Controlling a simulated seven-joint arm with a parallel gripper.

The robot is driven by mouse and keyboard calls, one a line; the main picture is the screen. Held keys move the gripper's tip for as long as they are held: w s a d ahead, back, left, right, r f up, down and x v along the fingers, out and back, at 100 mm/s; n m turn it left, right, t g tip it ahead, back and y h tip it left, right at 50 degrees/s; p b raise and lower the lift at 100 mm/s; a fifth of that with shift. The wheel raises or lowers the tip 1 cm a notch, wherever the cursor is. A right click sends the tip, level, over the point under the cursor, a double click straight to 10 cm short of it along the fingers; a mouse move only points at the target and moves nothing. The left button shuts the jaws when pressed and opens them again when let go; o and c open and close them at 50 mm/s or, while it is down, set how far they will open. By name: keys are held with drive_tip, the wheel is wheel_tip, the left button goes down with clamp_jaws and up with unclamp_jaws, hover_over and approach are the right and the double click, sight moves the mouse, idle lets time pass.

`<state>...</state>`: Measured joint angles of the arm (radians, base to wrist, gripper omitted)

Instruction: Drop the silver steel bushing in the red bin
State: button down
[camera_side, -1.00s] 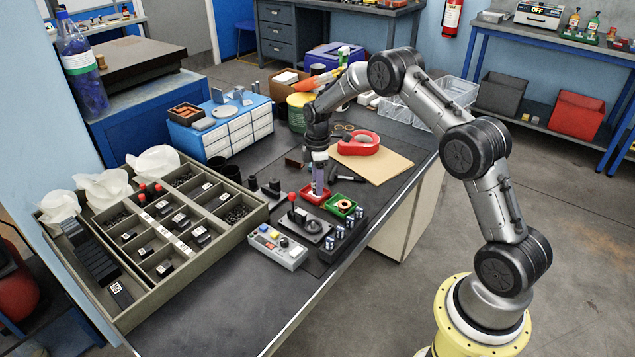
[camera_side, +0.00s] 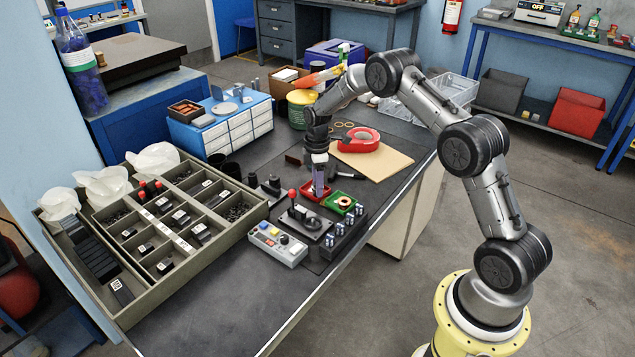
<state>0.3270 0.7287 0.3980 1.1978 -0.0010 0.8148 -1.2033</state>
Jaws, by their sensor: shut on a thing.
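My gripper (camera_side: 319,194) points straight down at the small red bin (camera_side: 306,196), with its fingertips low over or inside it. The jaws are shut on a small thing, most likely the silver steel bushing. The fingers and the small scale hide it, so I cannot make out its shape or whether it touches the bin floor. The red bin sits on the dark bench and is partly covered by my gripper.
A green bin (camera_side: 340,203) with a copper-coloured ring stands just right of the red bin. A red tape dispenser (camera_side: 361,140) lies behind on a tan board.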

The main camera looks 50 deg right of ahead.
drive_tip(key=shift+f, duration=0.1)
drive_tip(key=shift+c, duration=1.6)
unclamp_jaws()
wheel_tip(320, 180, up, 14)
drive_tip(key=shift+r, duration=2.4)
